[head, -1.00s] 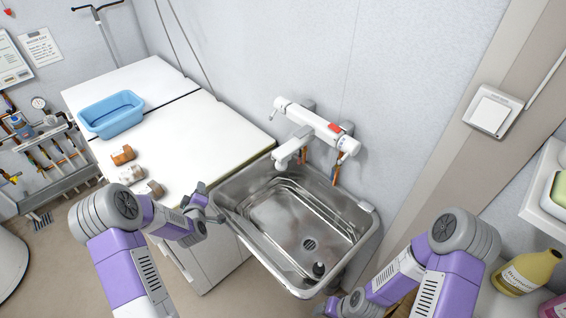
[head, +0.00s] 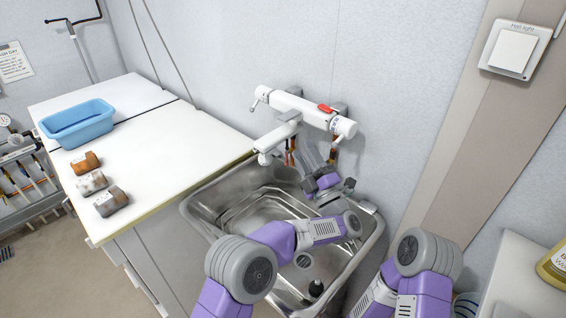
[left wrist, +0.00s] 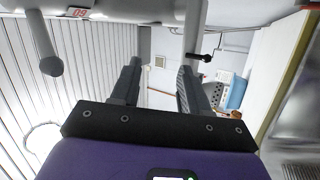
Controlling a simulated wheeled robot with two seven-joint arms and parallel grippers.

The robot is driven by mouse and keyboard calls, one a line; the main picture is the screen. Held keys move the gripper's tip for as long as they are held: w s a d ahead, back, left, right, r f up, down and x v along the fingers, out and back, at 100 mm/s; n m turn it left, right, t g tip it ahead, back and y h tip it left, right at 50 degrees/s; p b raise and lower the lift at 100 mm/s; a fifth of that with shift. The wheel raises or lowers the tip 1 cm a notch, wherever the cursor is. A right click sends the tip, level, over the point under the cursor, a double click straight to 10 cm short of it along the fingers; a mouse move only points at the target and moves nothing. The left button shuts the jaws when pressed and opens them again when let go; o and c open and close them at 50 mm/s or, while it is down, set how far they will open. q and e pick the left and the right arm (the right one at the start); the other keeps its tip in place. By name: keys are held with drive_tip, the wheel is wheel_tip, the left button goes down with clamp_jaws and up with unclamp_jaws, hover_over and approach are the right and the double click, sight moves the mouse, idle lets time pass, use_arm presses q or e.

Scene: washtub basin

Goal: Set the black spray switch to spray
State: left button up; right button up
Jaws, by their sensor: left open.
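The white wall tap (head: 300,105) has a white spout (head: 282,136) reaching out over the steel sink (head: 215,225). In the left wrist view, which looks upside down, a small black lever (left wrist: 205,57), apparently the spray switch, sticks out sideways from the white spout (left wrist: 194,30). I cannot make out the switch in the head view. My left gripper (head: 312,160) is below the tap body, to the right of the spout. In the left wrist view its fingers (left wrist: 160,70) are apart with nothing between them, and the lever appears beyond the right finger. My right gripper is not in view.
A black plug (head: 316,287) is in the sink near the drain. A white counter (head: 150,170) on the left holds a blue tub (head: 78,125) and several small brown and white blocks. The wall is close behind the tap. A light switch (head: 511,50) is at upper right.

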sight(287, 144)
use_arm(q)
wheel_tip(287, 144, down, 8)
drive_tip(key=b, duration=0.2)
drive_tip(key=b+x, duration=0.1)
drive_tip(key=x, duration=0.6)
drive_tip(key=shift+s+a+r+n+y, duration=0.2)
drive_tip(key=shift+a+r+n+y, duration=0.05)
drive_tip(key=shift+r+n+y, duration=0.2)
